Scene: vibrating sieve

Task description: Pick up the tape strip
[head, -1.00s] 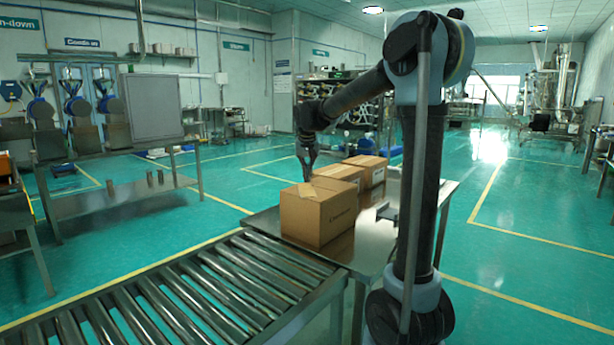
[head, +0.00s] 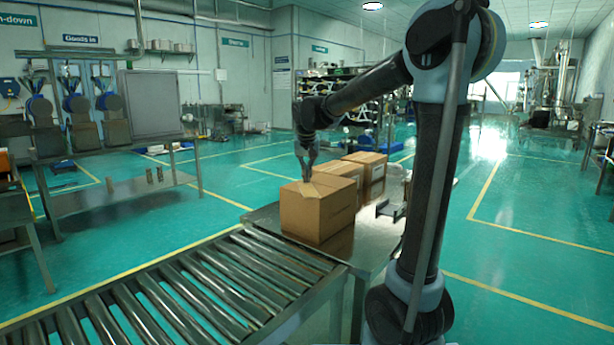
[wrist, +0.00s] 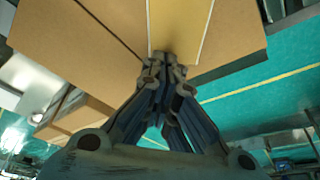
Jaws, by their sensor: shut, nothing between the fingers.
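The nearest cardboard box (head: 312,218) stands on the metal table, and its top also fills much of the wrist view (wrist: 75,40). A pale yellow tape strip (wrist: 180,20) with white edges runs along the box top in the wrist view. My gripper (wrist: 163,62) is shut and empty, its fingertips at the near end of the strip. In the head view my gripper (head: 306,178) points down at the top of this box. I cannot tell whether the tips touch the tape.
More cardboard boxes (head: 366,172) stand behind the nearest one on the metal table (head: 262,217). A roller conveyor (head: 190,290) adjoins the table at the front left. Green floor lies open to the right.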

